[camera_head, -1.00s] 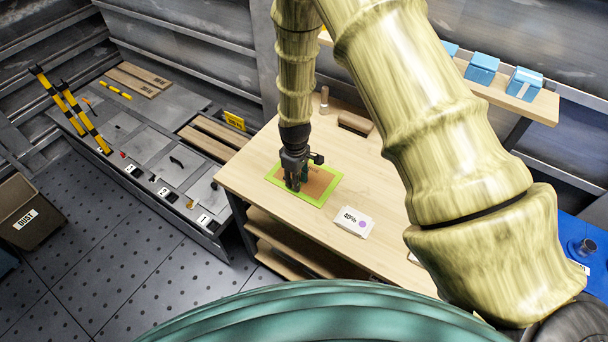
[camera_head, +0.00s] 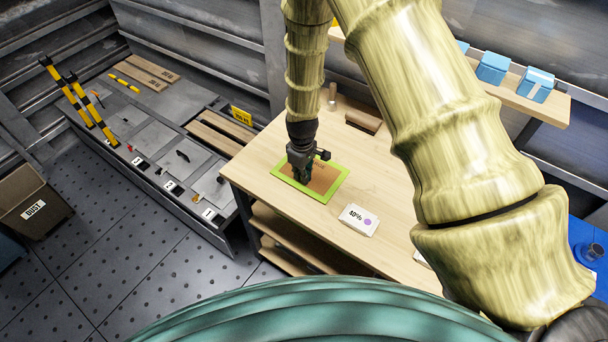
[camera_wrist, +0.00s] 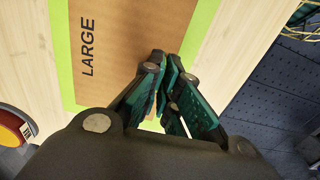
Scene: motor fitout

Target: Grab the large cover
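A brown rectangular panel (camera_head: 325,180) with a bright green border lies on the wooden table. In the wrist view the panel (camera_wrist: 125,30) bears the word LARGE. I see no separate cover that I can tell apart from this panel. My gripper (camera_head: 302,184) points down over its left part. In the wrist view my gripper's teal fingers (camera_wrist: 167,62) come together at their tips above the panel's edge by the green border. I see nothing held between them. Whether the tips touch the panel I cannot tell.
A brown block (camera_head: 363,120) is at the back. A shelf (camera_head: 520,95) with blue boxes is at upper right. A low grey bench (camera_head: 150,150) stands left.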

